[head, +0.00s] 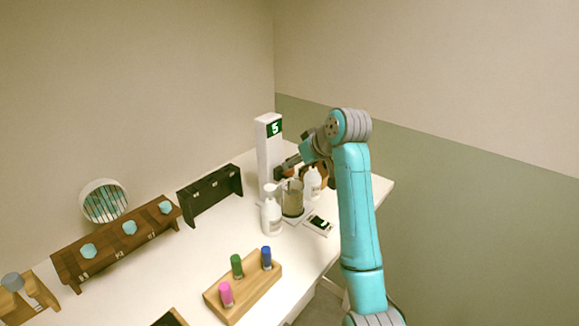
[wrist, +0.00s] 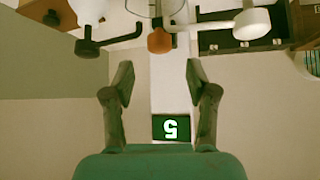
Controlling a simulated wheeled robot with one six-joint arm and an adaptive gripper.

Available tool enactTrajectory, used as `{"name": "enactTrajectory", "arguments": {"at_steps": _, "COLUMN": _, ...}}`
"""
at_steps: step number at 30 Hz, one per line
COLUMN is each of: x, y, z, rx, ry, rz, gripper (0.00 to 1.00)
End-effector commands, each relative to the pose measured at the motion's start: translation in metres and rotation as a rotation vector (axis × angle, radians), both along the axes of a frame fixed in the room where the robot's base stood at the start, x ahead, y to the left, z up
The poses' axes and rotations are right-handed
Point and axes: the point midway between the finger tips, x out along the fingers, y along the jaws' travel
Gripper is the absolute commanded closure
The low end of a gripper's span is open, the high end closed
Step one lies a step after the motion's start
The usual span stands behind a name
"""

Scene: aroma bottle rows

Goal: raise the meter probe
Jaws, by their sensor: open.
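The meter is a white column (head: 268,160) with a green display reading 5, which shows upside down in the wrist view (wrist: 171,128). An orange knob (wrist: 159,40), seemingly the probe's handle, sits in front of the column; in the head view it is partly hidden by my gripper. My gripper (wrist: 158,72) is open and empty, its fingers apart on either side of the column in the picture. The knob appears just beyond the fingertips, between them and untouched. A glass beaker (head: 293,200) with yellowish liquid stands below; the probe's lower part is not clear.
White pump bottles stand left (head: 271,217) and right (head: 313,184) of the beaker, close by. A small dark-screened device (head: 319,224) lies in front. A wooden rack (head: 245,294) holds pink, green and blue vials. A black rack (head: 212,197) and brown rack (head: 105,250) stand left.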

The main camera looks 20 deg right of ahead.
Motion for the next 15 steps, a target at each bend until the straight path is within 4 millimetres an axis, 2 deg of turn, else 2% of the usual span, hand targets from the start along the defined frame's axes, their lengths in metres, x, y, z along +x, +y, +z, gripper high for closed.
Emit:
{"name": "enactTrajectory", "arguments": {"at_steps": 6, "x": 0.023, "y": 0.009, "z": -0.025, "rx": 0.002, "ry": 0.002, "rz": -0.001, "gripper": 0.43}}
{"name": "enactTrajectory", "arguments": {"at_steps": 15, "x": 0.034, "y": 0.013, "z": -0.037, "rx": 0.000, "ry": 0.000, "rz": 0.000, "gripper": 0.43}}
